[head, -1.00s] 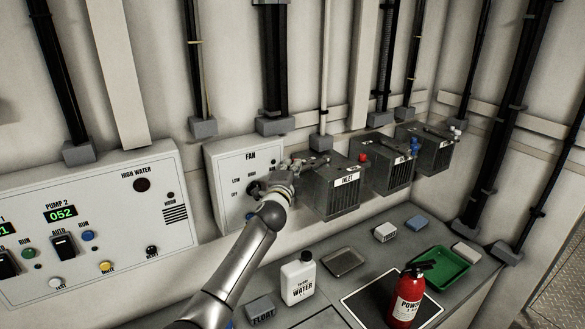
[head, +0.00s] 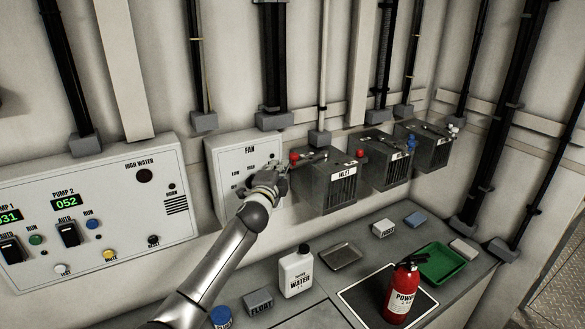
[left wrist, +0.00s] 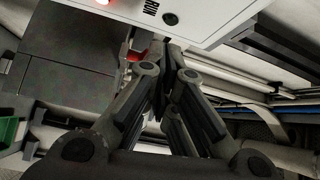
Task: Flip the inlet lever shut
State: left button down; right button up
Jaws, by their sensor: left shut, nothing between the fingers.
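The inlet box (head: 330,185) is a dark grey box with a vented front and an INLET label, mounted on the wall right of the fan panel. Its lever lies along the top, with a red knob (head: 295,157) at the left end, towards the fan panel. My left gripper (head: 277,170) is shut and empty, just left of and below that knob, in front of the fan panel's right edge. In the left wrist view, the closed fingers (left wrist: 168,55) point up past a grey box side (left wrist: 75,80), with a red part (left wrist: 140,44) beside the tips. Contact cannot be told.
The fan panel (head: 225,158) is close behind my gripper. Two similar boxes (head: 388,172) (head: 428,155) stand to the right. Below, the counter holds a white water jug (head: 297,275), a grey float block (head: 258,301), a red extinguisher (head: 403,295) and a green tray (head: 456,263).

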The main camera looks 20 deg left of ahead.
pick_arm(q)
jog(key=s+a, duration=0.1)
jog(key=a, duration=0.1)
jog(key=s+a+b, duration=0.1)
jog(key=s+a, duration=0.1)
pick_arm(e)
jog(key=shift+w+a+f, duration=0.15)
jog(key=shift+a+f, duration=0.4)
jog(key=shift+f, duration=0.15)
pick_arm(q)
jog(key=shift+r, duration=0.1)
jog(key=shift+s+d, duration=0.1)
